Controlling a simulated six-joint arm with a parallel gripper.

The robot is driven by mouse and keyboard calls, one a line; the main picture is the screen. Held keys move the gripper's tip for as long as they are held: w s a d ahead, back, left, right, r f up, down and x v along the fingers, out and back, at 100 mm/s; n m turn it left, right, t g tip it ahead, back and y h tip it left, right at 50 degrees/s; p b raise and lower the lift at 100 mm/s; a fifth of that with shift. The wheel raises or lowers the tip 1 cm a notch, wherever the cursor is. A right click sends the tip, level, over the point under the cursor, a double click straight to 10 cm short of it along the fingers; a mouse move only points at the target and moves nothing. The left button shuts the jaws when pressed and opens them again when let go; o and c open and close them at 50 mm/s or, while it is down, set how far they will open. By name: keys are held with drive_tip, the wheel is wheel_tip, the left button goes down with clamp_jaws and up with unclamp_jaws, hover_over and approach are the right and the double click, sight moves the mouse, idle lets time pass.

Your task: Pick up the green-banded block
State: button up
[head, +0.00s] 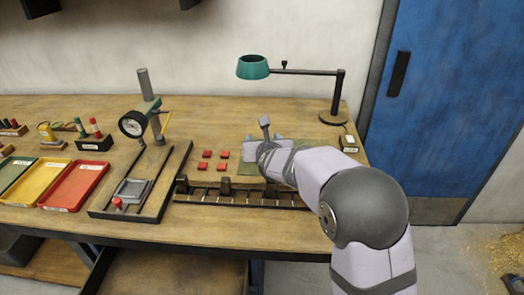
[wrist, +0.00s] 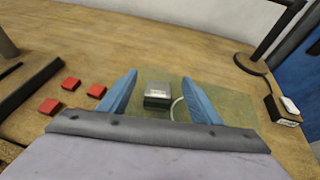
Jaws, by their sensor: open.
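In the wrist view a small block (wrist: 157,95) with a pale grey metallic top and a darker, greenish front stands on a green mat (wrist: 240,112). Its band is too small to make out clearly. My gripper (wrist: 167,84) is open, with one blue finger to the left and one to the right of the block in this view. The block appears between them, with a gap on each side, and is not held. In the head view my gripper (head: 262,143) is over the mat, and the block cannot be made out there.
A thin pale curved item (wrist: 177,108) lies right of the block. Several red squares (head: 205,154) lie left of my gripper. A slotted rail (head: 245,193) runs along the front. A teal lamp (head: 253,67) and a small labelled box (head: 349,143) stand behind and right.

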drive_tip(key=shift+f, duration=1.85)
drive_tip(key=shift+x, duration=0.9)
drive_tip(key=shift+w+a+f, duration=0.1)
drive_tip(key=shift+w, duration=0.45)
drive_tip(key=c, duration=1.4)
drive_tip(key=shift+w+r, duration=0.1)
drive_tip(key=shift+r, duration=0.1)
clamp_jaws()
drive_tip(key=shift+r, duration=0.25)
wheel_tip(320, 180, up, 10)
drive_tip(key=p, duration=0.3)
drive_tip(key=shift+f, duration=0.25)
